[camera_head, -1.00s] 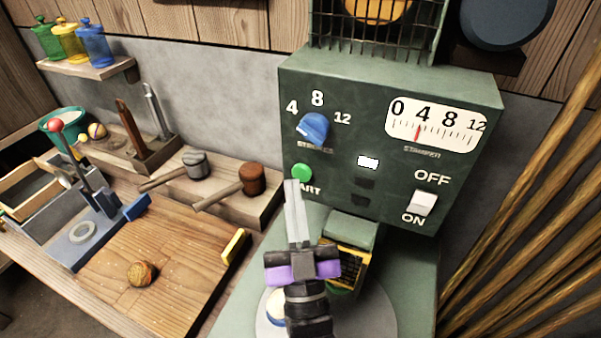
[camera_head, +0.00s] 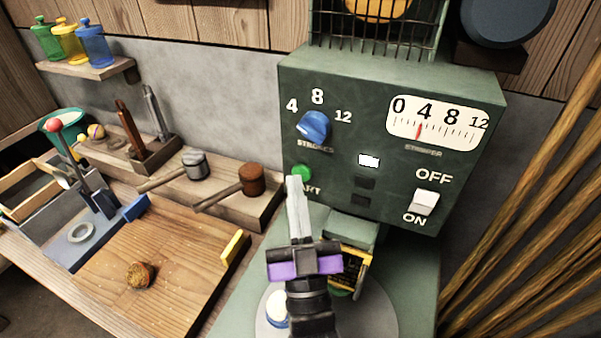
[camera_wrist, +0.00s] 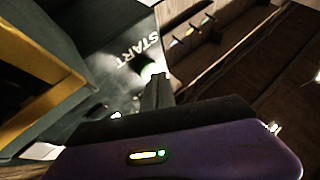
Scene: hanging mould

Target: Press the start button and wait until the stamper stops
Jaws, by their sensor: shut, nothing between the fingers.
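The stamper (camera_head: 345,105) is a dark green box with a strokes knob (camera_head: 314,126) in blue, marked 4, 8 and 12. Its dial (camera_head: 436,123) has a red needle near 4. The green start button (camera_head: 301,172) is on the panel's lower left, with its label partly hidden behind my fingers. My gripper (camera_head: 294,182) is shut and empty, its tips just below and in front of the button. In the wrist view the button (camera_wrist: 149,70) shows right beyond the fingertips (camera_wrist: 157,80); I cannot tell whether they touch it. The white ON/OFF switch (camera_head: 424,202) sits at the lower right.
Long poles (camera_head: 535,215) lean at the right. A round plate (camera_head: 380,318) sits below the stamper.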

